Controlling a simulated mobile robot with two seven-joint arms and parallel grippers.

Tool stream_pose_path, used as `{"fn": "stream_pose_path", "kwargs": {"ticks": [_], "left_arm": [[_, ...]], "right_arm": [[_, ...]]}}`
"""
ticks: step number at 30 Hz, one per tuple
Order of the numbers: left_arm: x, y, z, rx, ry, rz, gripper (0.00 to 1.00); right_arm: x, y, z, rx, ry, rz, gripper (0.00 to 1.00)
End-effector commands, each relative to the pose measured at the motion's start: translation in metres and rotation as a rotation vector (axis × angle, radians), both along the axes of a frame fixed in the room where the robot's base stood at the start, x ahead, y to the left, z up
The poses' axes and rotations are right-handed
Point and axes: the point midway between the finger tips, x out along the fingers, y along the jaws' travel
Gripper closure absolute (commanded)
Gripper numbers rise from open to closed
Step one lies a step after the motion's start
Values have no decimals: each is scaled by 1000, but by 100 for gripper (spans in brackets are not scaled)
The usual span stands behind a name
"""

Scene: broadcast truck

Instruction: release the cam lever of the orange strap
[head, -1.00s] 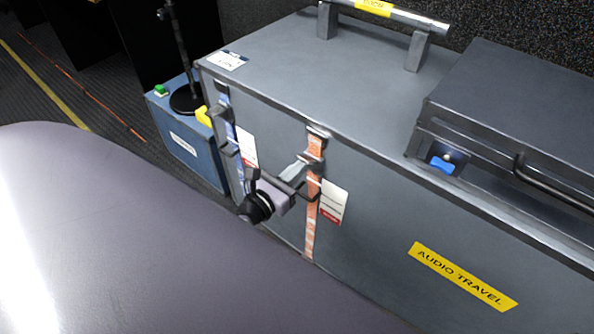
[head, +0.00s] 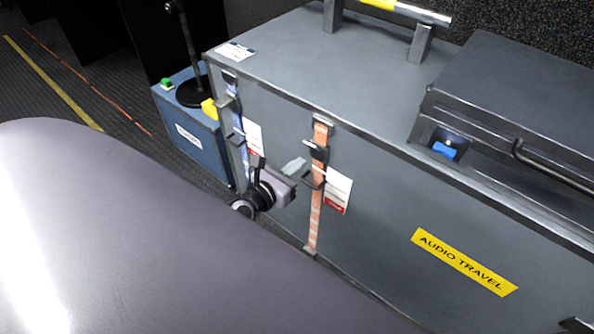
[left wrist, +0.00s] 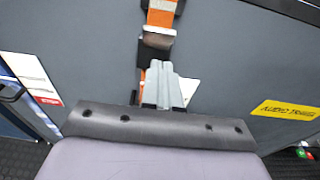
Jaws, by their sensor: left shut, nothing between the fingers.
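The orange strap (head: 315,222) runs down the front of the grey case. Its dark buckle with the cam lever (head: 318,151) sits near the top of the strap; I cannot tell the lever's exact angle. The buckle also shows in the left wrist view (left wrist: 158,39), just above my fingertips. My left gripper (head: 294,166) is shut and empty, beside and slightly below the buckle, with its grey fingers (left wrist: 163,78) together. In the left wrist view the fingers hide part of the strap below the buckle. My right gripper is not in view.
The grey case (head: 380,210) bears a yellow label (head: 463,262). A blue strap (head: 240,135) is left of the orange one, with white-red tags beside both. A black case (head: 510,90) lies on top. A blue box (head: 185,130) stands at the left.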

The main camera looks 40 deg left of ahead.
Motion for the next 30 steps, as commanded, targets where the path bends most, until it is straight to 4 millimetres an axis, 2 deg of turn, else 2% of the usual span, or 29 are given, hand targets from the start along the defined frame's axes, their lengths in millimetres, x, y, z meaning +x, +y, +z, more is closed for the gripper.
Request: {"fn": "stream_pose_path", "kwargs": {"ticks": [1, 3, 12, 18, 24, 30], "left_arm": [[2, 2, -7, 1, 0, 0, 100], [-2, 3, -7, 1, 2, -1, 100], [-56, 7, -1, 1, 4, -2, 100], [-82, 10, 1, 2, 3, -1, 100], [-95, 10, 3, 0, 0, -1, 100], [-97, 10, 4, 0, 0, -1, 100]], "right_arm": [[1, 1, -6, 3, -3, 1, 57], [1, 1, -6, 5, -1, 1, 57], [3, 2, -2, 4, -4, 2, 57], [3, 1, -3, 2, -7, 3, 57], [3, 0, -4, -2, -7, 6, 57], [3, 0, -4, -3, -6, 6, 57]]}}
